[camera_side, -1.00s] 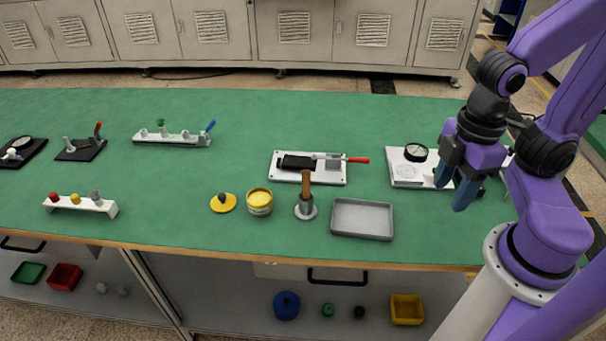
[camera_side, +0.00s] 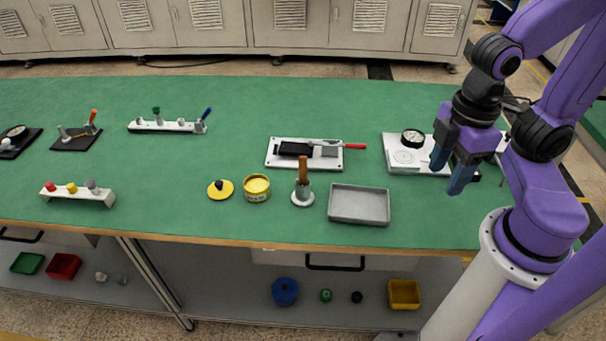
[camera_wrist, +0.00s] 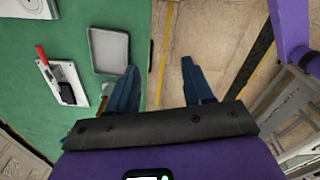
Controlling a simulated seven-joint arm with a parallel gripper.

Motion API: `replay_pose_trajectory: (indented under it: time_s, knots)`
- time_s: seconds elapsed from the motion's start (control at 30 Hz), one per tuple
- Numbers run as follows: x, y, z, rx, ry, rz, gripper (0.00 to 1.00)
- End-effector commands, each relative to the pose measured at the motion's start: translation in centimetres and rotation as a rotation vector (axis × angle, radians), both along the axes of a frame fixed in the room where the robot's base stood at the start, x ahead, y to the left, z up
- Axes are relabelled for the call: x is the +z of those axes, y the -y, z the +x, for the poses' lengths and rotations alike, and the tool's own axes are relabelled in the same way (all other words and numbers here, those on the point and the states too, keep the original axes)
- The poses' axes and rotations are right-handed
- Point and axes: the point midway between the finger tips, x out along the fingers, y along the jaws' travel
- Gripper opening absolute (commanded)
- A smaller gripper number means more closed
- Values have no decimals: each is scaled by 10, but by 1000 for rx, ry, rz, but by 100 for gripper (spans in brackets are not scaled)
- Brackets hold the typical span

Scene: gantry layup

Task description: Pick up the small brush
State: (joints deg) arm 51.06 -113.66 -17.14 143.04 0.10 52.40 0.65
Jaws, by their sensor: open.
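A small brush (camera_side: 303,170) with a wooden handle stands upright, bristle end down, in a grey round holder (camera_side: 303,196) near the front middle of the green table. Its lower end is hidden in the holder. My gripper (camera_side: 447,178) is at the right of the side view, above the table by the white plate, well away from the brush. Its two blue fingers are apart with nothing between them. In the wrist view my gripper (camera_wrist: 160,80) is open over the table's front edge and the floor. I cannot make out the brush clearly there.
A grey tray (camera_side: 359,219) lies just right of the holder; a yellow tin (camera_side: 257,189) and its lid (camera_side: 214,191) lie left. Behind is a white board (camera_side: 274,160) with a red-handled tool. A white plate (camera_side: 430,168) with a dial is beneath my gripper.

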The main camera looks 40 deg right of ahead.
Motion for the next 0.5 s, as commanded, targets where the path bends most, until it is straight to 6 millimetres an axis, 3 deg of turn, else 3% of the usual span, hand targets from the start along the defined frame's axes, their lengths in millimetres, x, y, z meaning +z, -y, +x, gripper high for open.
replay_pose_trajectory:
  time_s: [0.17, 0.5]
  knots:
    - [4, -16, 27, -172, -5, -2, 51]
    - [10, -55, 119, -756, -17, -5, 51]
